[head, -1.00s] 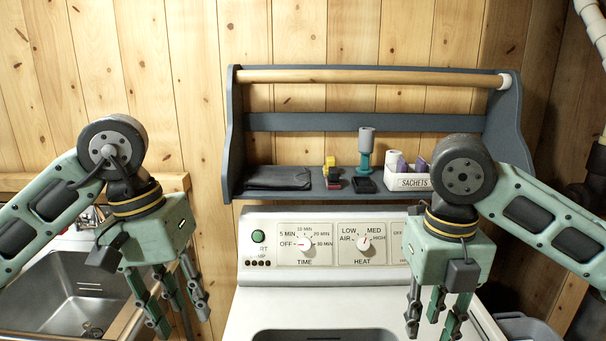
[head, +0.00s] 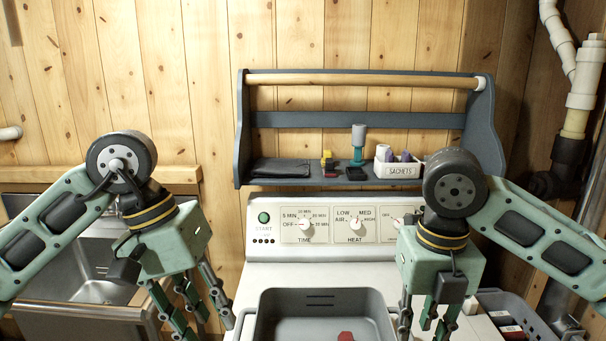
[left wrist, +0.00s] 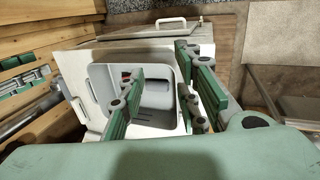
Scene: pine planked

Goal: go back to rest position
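My left gripper (head: 190,305) hangs with fingers down at the left, in front of the white machine and to the left of a grey tub (head: 377,301). Its fingers are spread, and in the left wrist view the left gripper (left wrist: 165,100) has nothing between them. My right gripper (head: 427,318) hangs with fingers down at the right, beside the tub's right edge. Its fingers are apart with nothing seen between them, and their tips are near the lower frame edge. Both arms are bent and raised in front of me.
The tub sits on the white machine (head: 300,272), with a red item (head: 345,336) inside. A blue-grey wall shelf (head: 240,150) carries a dark cloth, small items and a white sachets box (head: 398,170). A steel sink (head: 95,285) is at the left, a grey crate (head: 540,322) at the right.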

